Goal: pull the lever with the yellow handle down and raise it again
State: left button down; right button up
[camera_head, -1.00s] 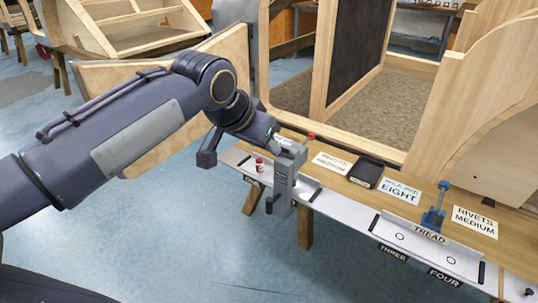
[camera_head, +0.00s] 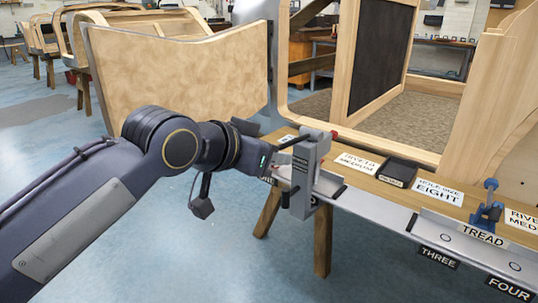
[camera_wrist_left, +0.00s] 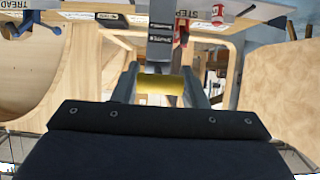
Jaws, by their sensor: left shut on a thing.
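The grey upright lever bracket (camera_head: 310,170) stands at the bench's near edge in the head view. My left gripper (camera_head: 277,172) is at its left side, around mid-height. In the left wrist view, the yellow handle (camera_wrist_left: 162,90) lies crosswise between the two fingers of my left gripper (camera_wrist_left: 162,84), which is shut on it. A grey upright part (camera_wrist_left: 161,40) shows just beyond the handle. In the head view the handle is hidden by the gripper, and the lever's exact angle is hard to tell. My right gripper is not in view.
A wooden bench (camera_head: 405,182) carries label cards, a black tray (camera_head: 397,172) and a blue clamp-like tool (camera_head: 487,207). A red object (camera_wrist_left: 218,14) shows near the bracket in the left wrist view. Wooden body frames (camera_head: 180,75) stand behind. The blue floor in front is clear.

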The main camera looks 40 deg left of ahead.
pick_arm(q)
jog(key=shift+f, duration=0.3)
jog(key=c, duration=0.8)
grip_release()
jog(key=shift+c, duration=0.2)
jog(key=shift+r, duration=0.1)
jog(key=shift+s+r, duration=0.15)
jog(key=p+v, duration=0.2)
jog(key=v, duration=0.5)
jog(key=shift+s+p, duration=0.2)
jog(key=shift+p, duration=0.1)
jog(key=shift+a, duration=0.1)
